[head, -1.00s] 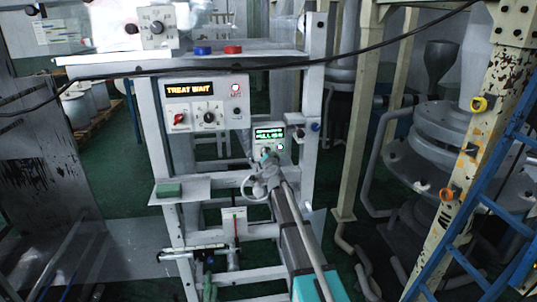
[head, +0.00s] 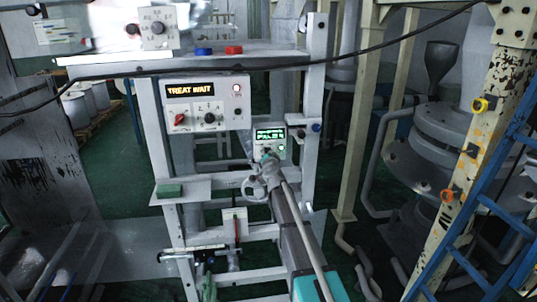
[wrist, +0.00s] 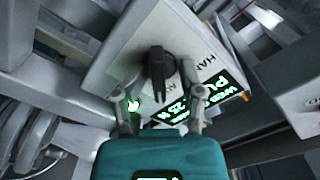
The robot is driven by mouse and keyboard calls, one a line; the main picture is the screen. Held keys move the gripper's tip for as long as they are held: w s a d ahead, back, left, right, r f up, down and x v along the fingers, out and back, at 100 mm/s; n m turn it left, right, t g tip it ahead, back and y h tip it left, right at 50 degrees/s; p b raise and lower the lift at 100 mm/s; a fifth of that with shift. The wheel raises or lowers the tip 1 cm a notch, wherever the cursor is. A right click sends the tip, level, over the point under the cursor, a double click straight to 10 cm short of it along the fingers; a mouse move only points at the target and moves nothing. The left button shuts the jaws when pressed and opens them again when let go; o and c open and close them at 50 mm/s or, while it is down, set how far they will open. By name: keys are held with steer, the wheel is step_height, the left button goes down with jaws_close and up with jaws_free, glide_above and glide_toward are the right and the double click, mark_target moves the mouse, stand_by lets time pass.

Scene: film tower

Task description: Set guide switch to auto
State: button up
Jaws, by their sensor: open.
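The guide switch is a black knob (wrist: 158,72) on a small white box (wrist: 125,50) in the wrist view. The lettering "HAN" and "AU" shows beside it, partly cut off or covered; I cannot tell which label the knob points to. A green-lit display (wrist: 205,98) and a lit green lamp (wrist: 134,105) are on the same face. My gripper (wrist: 159,98) is open, with one finger on each side of the knob's near end; contact is not clear. In the head view my gripper (head: 266,160) is in front of the small panel (head: 281,133) and hides its knob.
A larger panel (head: 222,90) reading "TREAT WAIT", with red and black knobs, is up and left. A white frame post (head: 313,120) stands close on the right. A black cable (head: 400,48) crosses above.

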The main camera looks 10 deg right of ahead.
steer(key=shift+s, duration=0.15)
steer(key=s, duration=1.1)
steer(key=shift+s, duration=0.4)
steer(key=s+a+f+n+g+y+b, duration=0.3)
steer(key=s+a+f+n+g+b, duration=0.15)
steer(key=s+f, duration=0.4)
steer(key=s+a+f+n+g+y+b, duration=0.25)
steer(key=s+f+n+g+b, duration=0.3)
steer(key=f, duration=0.65)
steer(key=s+d+f+g+h+b, duration=0.2)
steer(key=s+d+f+g+b, duration=0.1)
steer(key=s+f, duration=0.4)
steer(key=s+d+f+g+h+b, duration=0.3)
steer(key=s+d+f+g, duration=0.2)
steer(key=s, duration=0.7)
step_height(320, 180, down, 2)
steer(key=shift+s+f+m, duration=0.1)
steer(key=shift+s+m, duration=0.2)
steer(key=shift+m, duration=0.1)
steer(key=shift+h, duration=0.25)
